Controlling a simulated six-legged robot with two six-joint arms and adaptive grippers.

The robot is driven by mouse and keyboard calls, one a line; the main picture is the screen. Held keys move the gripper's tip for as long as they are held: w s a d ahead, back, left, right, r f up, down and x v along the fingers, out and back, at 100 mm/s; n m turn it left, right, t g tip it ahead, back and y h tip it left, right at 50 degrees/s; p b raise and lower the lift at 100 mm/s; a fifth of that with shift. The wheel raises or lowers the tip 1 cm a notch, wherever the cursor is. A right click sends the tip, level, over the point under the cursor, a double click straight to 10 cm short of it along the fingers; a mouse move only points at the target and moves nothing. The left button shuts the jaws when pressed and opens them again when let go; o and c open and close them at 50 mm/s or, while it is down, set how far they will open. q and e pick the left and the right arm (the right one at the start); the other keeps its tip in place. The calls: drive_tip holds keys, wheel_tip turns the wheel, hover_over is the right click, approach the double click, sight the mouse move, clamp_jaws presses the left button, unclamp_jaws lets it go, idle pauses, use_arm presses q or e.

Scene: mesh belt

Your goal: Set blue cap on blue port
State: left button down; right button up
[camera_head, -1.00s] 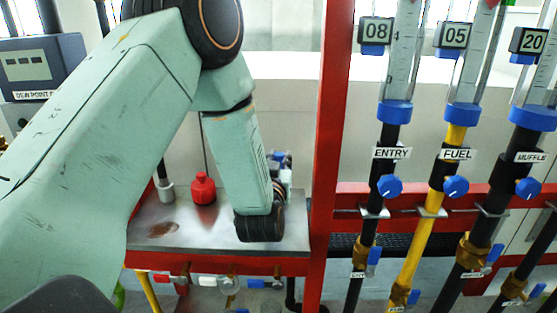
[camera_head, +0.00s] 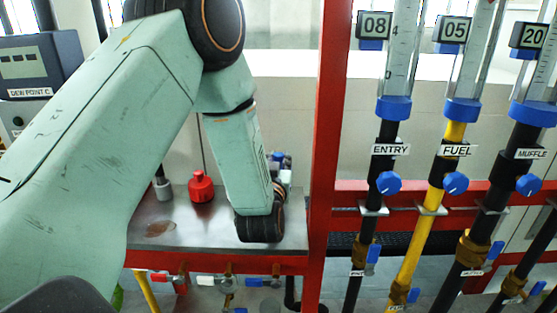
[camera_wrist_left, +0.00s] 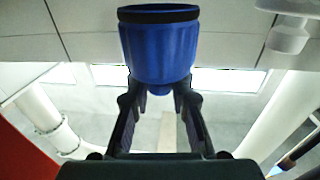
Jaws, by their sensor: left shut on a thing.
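The blue cap (camera_wrist_left: 160,45) is a ribbed blue cylinder with a dark rim at its top in the left wrist view. My left gripper (camera_wrist_left: 159,88) is shut on its lower, narrower end, with one dark finger on each side. In the head view my left arm reaches down over the metal bench, and its forearm and wrist hide most of what is behind them. Small blue and dark parts (camera_head: 279,160) show just right of the forearm; I cannot tell what they are. I cannot make out the blue port. My right gripper is not in view.
A red bottle (camera_head: 201,186) stands on the metal bench (camera_head: 190,222), left of my forearm. A red upright post (camera_head: 326,120) borders the bench on the right. Beyond it are the ENTRY, FUEL and MUFFLE pipes with blue knobs (camera_head: 389,182). A grey instrument box (camera_head: 40,65) is at left.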

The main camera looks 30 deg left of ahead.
use_arm(q)
drive_tip(key=shift+s+f, duration=0.1)
drive_tip(key=shift+f, duration=0.15)
drive_tip(key=shift+f+b, duration=0.35)
drive_tip(key=shift+b, duration=0.05)
drive_tip(key=shift+f, duration=0.3)
drive_tip(key=shift+r, duration=0.25)
drive_tip(key=shift+r, duration=0.25)
drive_tip(key=shift+r+p, duration=0.55)
drive_tip(key=shift+p, duration=0.1)
idle(1.1)
